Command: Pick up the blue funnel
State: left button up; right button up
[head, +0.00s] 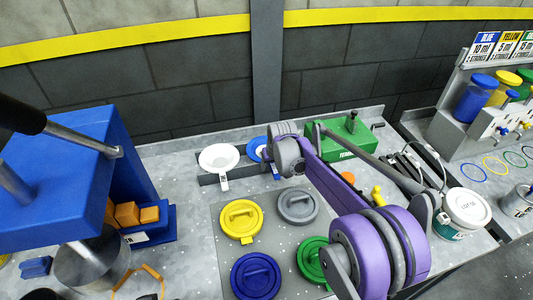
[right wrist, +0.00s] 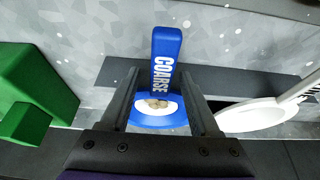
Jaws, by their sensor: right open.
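The blue funnel (right wrist: 157,122) is in the right wrist view, with a flat blue tab marked COARSE (right wrist: 165,62) pointing up in the picture. My right gripper (right wrist: 162,88) is open, with one finger on each side of the tab and of the funnel's rim; I cannot tell whether they touch. In the head view the blue funnel (head: 256,149) sits at the dark rack, partly hidden by my right arm. My left gripper is not in view.
A white funnel (head: 219,157) is close beside the blue one. A green box (head: 343,138) stands to the right. Yellow (head: 241,219), grey (head: 297,205), blue (head: 256,275) and green lids lie in front. A blue machine (head: 60,180) stands at left.

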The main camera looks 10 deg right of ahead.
grip_shut()
jog(key=shift+r, duration=0.1)
dwell(0.3)
